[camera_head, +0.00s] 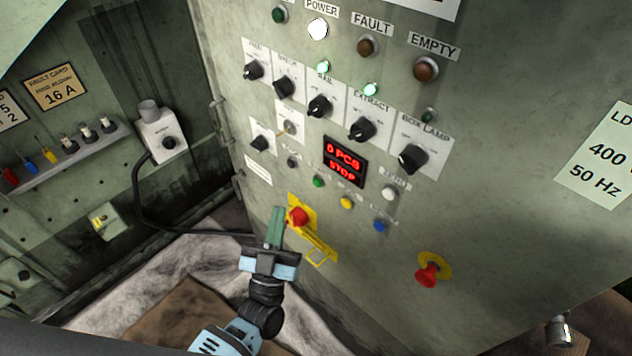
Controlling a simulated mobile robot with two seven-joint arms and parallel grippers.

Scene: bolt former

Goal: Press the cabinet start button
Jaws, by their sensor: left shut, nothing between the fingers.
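The cabinet front (520,130) is a worn grey-green panel with lamps, knobs and buttons. A small green button (318,181) sits in the row below the red display (345,162), which reads "0 PCS STOP". A yellow button (347,202) and a blue button (379,226) are lower right of it. The button labels are too small to read. My left gripper (277,218) points up with its fingers shut and empty. It is below and left of the green button, close to the red knob in the picture. My right gripper is not in view.
A red knob on a yellow plate (298,216) with a yellow hasp (319,254) is just right of my left gripper. A red mushroom button (428,275) is lower right. Black rotary knobs (320,106) stick out above the display. A cable (140,205) hangs at left.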

